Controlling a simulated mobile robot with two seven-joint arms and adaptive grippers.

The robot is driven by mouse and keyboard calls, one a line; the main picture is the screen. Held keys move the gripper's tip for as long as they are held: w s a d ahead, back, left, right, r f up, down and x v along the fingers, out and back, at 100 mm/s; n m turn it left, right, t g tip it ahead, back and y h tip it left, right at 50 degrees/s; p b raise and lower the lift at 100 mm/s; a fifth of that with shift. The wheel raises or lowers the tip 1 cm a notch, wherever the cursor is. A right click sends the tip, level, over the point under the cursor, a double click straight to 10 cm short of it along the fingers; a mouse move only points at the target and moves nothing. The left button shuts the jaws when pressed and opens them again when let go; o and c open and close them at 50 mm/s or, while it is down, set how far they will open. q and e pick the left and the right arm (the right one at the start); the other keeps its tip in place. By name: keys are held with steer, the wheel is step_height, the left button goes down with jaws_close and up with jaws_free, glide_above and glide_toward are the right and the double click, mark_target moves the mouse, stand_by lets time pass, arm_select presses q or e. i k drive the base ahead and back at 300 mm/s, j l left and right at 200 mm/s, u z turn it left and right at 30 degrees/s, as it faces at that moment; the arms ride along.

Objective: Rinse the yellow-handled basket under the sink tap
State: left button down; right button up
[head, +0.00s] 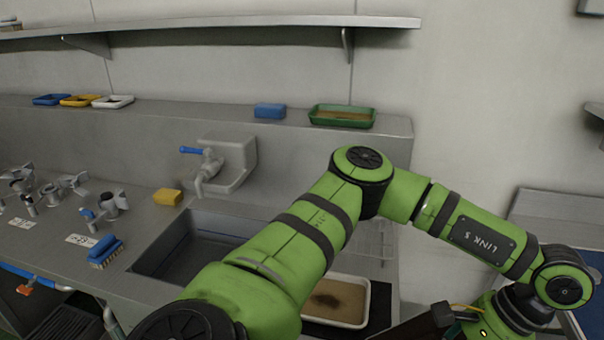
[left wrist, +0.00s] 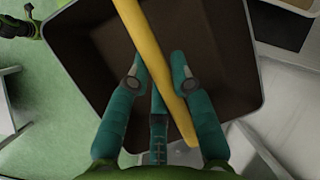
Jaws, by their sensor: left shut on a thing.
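In the left wrist view my left gripper (left wrist: 157,78) has its teal fingers closed around a yellow bar, the handle (left wrist: 142,28) of the basket. The basket (left wrist: 75,45) is a dark, square-rimmed container with a brown inside, just beyond the fingers. Its contents, if any, cannot be made out. In the head view my left arm crosses the front to the lower right, and its fingers and the basket are out of sight. The sink tap (head: 207,172) with a blue lever is on the wall above the sink basin (head: 188,248). My right gripper is not in view.
A yellow sponge (head: 167,196) and a blue brush (head: 104,252) lie left of the basin. A white tray (head: 362,318) with brown contents is behind my arm. A green tray (head: 343,123) and a blue block (head: 270,110) stand on the ledge.

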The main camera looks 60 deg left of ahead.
mark_target(206, 152)
steer(key=k+u, duration=0.4)
steer(key=k+j+u, duration=0.2)
steer(key=u, duration=1.65)
steer(key=i+l+u, duration=0.1)
steer(key=l, duration=0.2)
steer(key=i+l+u, duration=0.25)
steer(key=l, duration=0.35)
